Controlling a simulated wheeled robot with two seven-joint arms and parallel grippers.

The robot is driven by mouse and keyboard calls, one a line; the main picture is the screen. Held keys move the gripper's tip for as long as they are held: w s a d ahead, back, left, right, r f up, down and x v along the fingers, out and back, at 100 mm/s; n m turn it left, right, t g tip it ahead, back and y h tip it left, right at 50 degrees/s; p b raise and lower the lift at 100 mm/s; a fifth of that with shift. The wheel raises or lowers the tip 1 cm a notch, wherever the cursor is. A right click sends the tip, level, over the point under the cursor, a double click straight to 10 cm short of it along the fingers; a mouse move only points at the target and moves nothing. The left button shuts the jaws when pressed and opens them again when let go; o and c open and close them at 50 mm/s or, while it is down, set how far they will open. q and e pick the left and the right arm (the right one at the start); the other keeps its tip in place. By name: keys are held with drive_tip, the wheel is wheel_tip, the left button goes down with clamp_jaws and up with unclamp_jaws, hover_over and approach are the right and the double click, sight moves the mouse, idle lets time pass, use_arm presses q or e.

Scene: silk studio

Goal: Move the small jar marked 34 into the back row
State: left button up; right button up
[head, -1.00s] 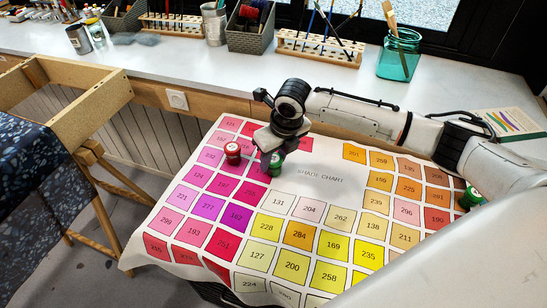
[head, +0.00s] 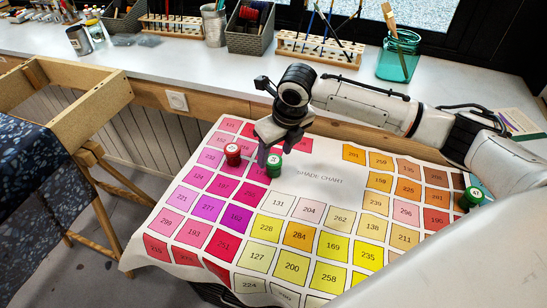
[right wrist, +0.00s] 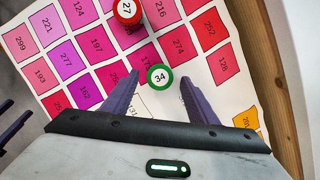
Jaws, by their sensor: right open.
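The small jar marked 34 (right wrist: 160,77) has a green rim and white lid. In the head view this green jar (head: 274,167) stands on the shade chart (head: 320,180), right of the red jar marked 27 (head: 232,154). My right gripper (head: 268,150) is above and around it. In the right wrist view the purple fingers of my right gripper (right wrist: 160,79) are spread, one on each side of jar 34, with gaps. Dark purple finger-like parts at that view's left edge look like my left gripper (right wrist: 12,118); the head view does not show it.
Jar 27 (right wrist: 127,10) is close by jar 34. Another green jar (head: 471,198) stands at the chart's right side. Behind the chart, the white counter (head: 200,65) holds brush racks, baskets and a teal glass jar (head: 399,55). A wooden frame (head: 85,78) is at the left.

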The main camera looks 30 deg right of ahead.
drive_tip(key=v, duration=0.8)
